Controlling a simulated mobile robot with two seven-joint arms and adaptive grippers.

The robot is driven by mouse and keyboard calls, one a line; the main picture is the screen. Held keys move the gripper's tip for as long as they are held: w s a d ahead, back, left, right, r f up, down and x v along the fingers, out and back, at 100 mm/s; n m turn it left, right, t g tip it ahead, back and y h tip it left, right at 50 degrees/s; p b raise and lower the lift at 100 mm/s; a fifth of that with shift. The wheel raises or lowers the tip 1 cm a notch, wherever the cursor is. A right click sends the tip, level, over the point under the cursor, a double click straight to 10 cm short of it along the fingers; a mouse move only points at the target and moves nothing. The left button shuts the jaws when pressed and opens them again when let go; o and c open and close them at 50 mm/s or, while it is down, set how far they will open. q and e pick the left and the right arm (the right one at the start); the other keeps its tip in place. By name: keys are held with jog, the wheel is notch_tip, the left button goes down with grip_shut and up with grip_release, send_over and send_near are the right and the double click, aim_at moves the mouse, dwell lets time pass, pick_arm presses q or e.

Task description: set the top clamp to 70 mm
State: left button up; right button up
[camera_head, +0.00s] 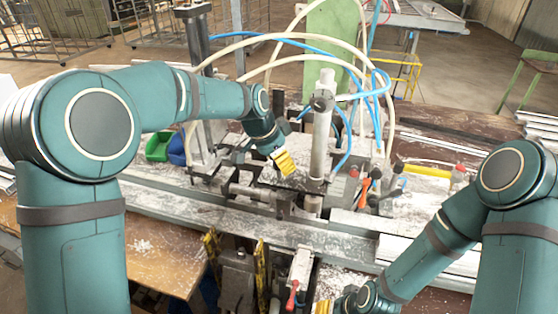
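The clamp bench (345,220) fills the middle of the view, its metal top dusted with pale chips. A grey upright cylinder (323,130) with a round fitting stands on it, and dark clamp parts (245,190) sit low to its left. I cannot tell which part is the top clamp, and no millimetre scale is readable. My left gripper (284,163), with yellow fingertips, is above the bench just left of the cylinder. I see no gap between its fingertips and cannot tell contact. My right gripper (324,306) is at the bottom edge, mostly cut off, one yellow tip showing.
Blue and cream hoses (300,40) loop over the bench. A red-handled lever (364,192) stands right of the cylinder, another red handle (292,295) at the front. Green (158,146) and blue bins sit behind the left arm. Metal profiles (430,255) lie at the right.

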pick_arm(q)
jog(key=shift+w+d+f, duration=0.1)
pick_arm(e)
jog(key=shift+d, duration=0.15)
pick_arm(q)
jog(key=shift+a, duration=0.2)
jog(key=v, duration=1.2)
jog(key=shift+d, duration=0.15)
